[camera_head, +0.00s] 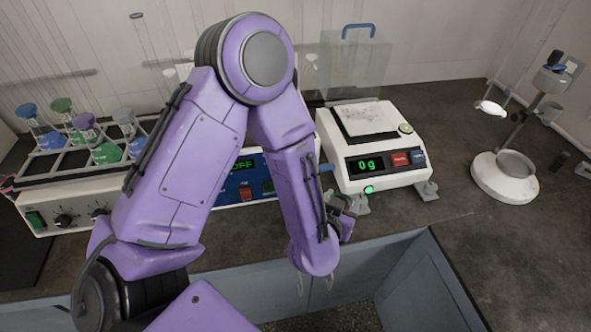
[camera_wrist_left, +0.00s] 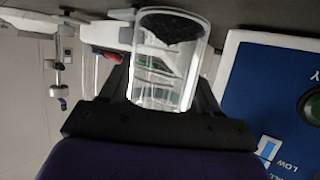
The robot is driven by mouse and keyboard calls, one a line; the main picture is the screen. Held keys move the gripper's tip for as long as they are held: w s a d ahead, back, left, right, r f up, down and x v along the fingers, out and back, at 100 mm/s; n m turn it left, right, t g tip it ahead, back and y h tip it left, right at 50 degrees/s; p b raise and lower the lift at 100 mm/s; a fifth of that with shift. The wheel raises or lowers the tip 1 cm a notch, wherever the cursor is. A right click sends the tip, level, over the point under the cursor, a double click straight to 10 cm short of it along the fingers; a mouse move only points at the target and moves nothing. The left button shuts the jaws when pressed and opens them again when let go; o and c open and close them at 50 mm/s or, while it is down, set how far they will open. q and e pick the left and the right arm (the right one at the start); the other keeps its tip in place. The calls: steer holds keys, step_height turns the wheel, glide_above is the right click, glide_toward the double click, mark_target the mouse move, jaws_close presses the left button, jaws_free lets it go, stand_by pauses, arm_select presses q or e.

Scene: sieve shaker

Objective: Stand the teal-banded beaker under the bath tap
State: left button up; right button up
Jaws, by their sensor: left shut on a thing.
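My left gripper (camera_head: 346,207) is low in front of the balance in the head view, partly hidden by my own purple forearm. In the left wrist view the left gripper (camera_wrist_left: 165,92) is shut on a clear glass beaker (camera_wrist_left: 168,62), with one dark finger on each side. The beaker is see-through, and no teal band can be made out on it. I cannot tell the beaker apart in the head view. A blue-fronted unit (camera_head: 228,190) with a green "OFF" display is partly behind my arm. No tap can be made out. My right gripper is not in view.
A white balance (camera_head: 378,183) reading 0 g stands right of my gripper. A shaker rack (camera_head: 40,165) with several coloured flasks is at left. A white-based stand (camera_head: 504,178) is at right. The bench between balance and stand is clear. The bench's front edge is close below my gripper.

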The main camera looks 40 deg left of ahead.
arm_select(q)
steer(key=s+d+n+y, duration=0.1)
steer(key=s+d+n+g+y+b, duration=0.1)
steer(key=s+y, duration=0.1)
steer(key=s+d+f+n+y+b, duration=0.1)
steer(key=shift+s+n+g, duration=0.3)
steer(key=shift+s+n, duration=0.05)
steer(key=shift+n, duration=0.05)
steer(key=s+d+n+g+y+b, duration=0.15)
steer(key=s+n+y, duration=0.25)
steer(key=s, duration=0.4)
steer(key=shift+g, duration=0.65)
steer(key=w+a+p, duration=0.1)
steer(key=w+a, duration=0.2)
steer(key=a, duration=0.1)
steer(key=w+a+p, duration=0.1)
steer(key=w+a, duration=0.3)
steer(key=a, duration=0.1)
steer(key=w+a+p, duration=0.1)
steer(key=w+a, duration=0.3)
steer(key=a, duration=0.1)
steer(key=shift+f, duration=0.7)
steer(key=shift+a+f, duration=0.1)
steer(key=shift+f, duration=0.1)
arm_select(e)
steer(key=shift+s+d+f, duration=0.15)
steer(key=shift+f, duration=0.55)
arm_select(q)
steer(key=shift+f, duration=0.2)
steer(key=o, duration=1.1)
